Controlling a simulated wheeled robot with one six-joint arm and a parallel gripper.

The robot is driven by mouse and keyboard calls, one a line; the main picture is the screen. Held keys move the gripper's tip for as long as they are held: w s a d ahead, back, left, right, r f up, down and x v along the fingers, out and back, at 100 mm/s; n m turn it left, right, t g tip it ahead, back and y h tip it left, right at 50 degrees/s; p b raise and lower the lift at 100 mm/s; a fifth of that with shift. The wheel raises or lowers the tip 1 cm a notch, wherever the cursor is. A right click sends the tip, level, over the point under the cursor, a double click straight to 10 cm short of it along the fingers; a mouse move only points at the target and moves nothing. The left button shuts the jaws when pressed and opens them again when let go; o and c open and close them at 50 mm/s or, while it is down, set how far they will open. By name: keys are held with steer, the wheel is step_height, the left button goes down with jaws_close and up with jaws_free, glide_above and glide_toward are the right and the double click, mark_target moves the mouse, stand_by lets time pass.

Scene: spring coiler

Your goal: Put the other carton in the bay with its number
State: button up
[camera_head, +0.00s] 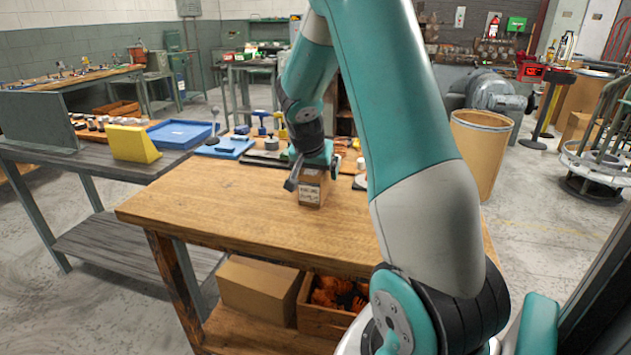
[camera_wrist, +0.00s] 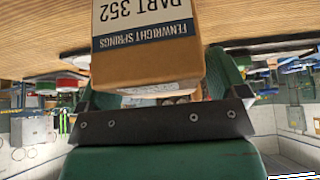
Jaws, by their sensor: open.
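A small brown carton (camera_head: 311,191) stands on the wooden workbench (camera_head: 215,205), near its middle. In the wrist view the carton (camera_wrist: 150,68) appears upside down, and its white label reads "PART 352" and "FENWRIGHT SPRINGS". My gripper (camera_head: 313,176) is open, low over the bench, with a finger on either side of the carton. In the wrist view the gripper (camera_wrist: 162,90) has its green fingers at both sides of the carton's near end. I cannot tell whether either finger touches it. No numbered bay can be made out, and my arm hides part of the bench.
Blue tools and trays (camera_head: 229,147) lie along the bench's back edge. A grey side table (camera_head: 95,165) at left carries a yellow block (camera_head: 133,143) and a blue tray (camera_head: 180,133). A larger box (camera_head: 258,289) sits on the lower shelf. The bench's front left is clear.

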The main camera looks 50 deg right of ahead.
steer(key=shift+f, duration=0.25)
stand_by(0.3)
steer(key=shift+r, duration=0.1)
steer(key=c, duration=1.5)
